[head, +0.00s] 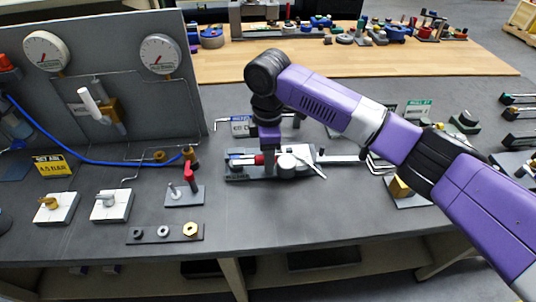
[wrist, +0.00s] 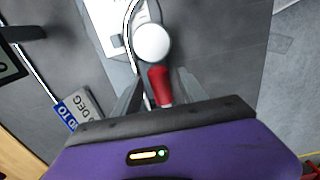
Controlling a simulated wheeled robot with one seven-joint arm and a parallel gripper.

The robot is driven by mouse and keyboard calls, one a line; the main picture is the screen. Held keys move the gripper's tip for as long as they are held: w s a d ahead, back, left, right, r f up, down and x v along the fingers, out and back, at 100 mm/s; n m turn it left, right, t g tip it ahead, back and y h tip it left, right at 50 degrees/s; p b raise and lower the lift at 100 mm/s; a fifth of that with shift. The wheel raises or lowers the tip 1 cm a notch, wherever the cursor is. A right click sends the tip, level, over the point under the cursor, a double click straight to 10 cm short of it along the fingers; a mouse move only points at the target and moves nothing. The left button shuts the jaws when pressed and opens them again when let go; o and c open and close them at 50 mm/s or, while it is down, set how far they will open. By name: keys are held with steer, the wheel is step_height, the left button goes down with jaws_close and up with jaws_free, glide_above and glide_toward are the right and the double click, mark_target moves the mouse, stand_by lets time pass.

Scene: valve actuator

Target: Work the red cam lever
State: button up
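The red cam lever (wrist: 160,84) shows in the wrist view with a round pale grey hub (wrist: 152,43) at its far end. My gripper (wrist: 163,78) is over the lever, with one dark finger on each side of the red handle and visible gaps between. The near end of the lever is close to the gripper body. In the head view, a small red part of the lever (head: 259,160) shows under my gripper (head: 268,154), on a dark fixture plate (head: 238,176). My gripper hides part of the fixture there.
A red-handled valve stand (head: 188,181) stands to the left. A gauge panel (head: 110,80) rises at the back left. A blue-and-white label (head: 239,126) stands behind the fixture. Bare bench (head: 290,215) lies in front.

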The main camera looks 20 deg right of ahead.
jaws_close()
stand_by(1.3)
